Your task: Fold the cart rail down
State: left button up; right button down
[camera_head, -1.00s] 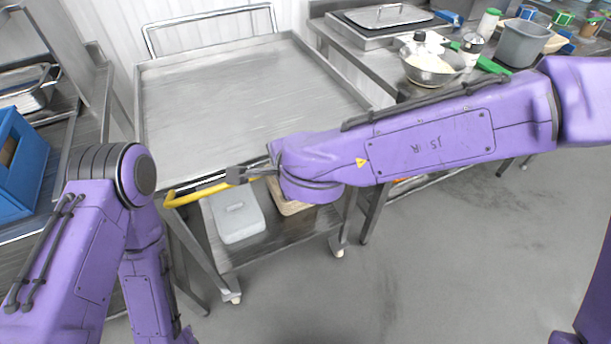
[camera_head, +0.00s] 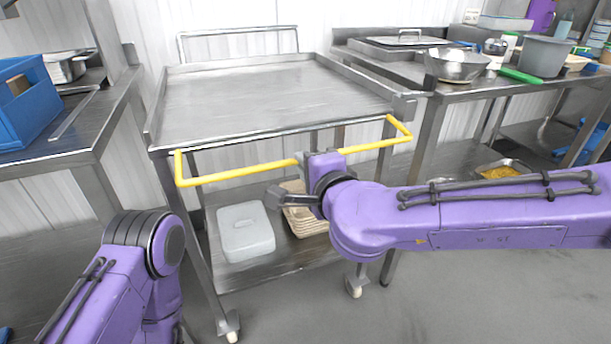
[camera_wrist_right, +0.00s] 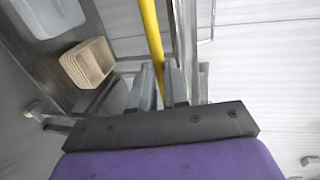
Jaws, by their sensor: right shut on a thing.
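The metal cart (camera_head: 270,95) stands in the middle of the head view with its flat top empty. Its yellow rail (camera_head: 240,175) juts out from the near side, just below the top edge, with an arm at each end. My right gripper (camera_head: 310,160) is at the middle of the rail and is shut on it. In the right wrist view the rail (camera_wrist_right: 150,30) runs down between the two fingers (camera_wrist_right: 162,85). My left arm shows at the lower left of the head view, but its gripper is out of view.
A grey lidded box (camera_head: 245,230) and a stack of tan trays (camera_head: 300,215) are on the cart's lower shelf. A counter with a blue crate (camera_head: 28,105) is at left. A counter with a metal bowl (camera_head: 458,66) and a grey bin (camera_head: 545,55) is at right.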

jog(key=shift+f, duration=0.2)
dwell(0.3)
jog(key=c, duration=1.1)
grip_release()
jog(key=shift+w, duration=0.1)
jog(key=p+v, duration=0.1)
jog(key=v, duration=0.9)
jog(key=shift+s+d, duration=0.15)
jog(key=shift+s, duration=0.1)
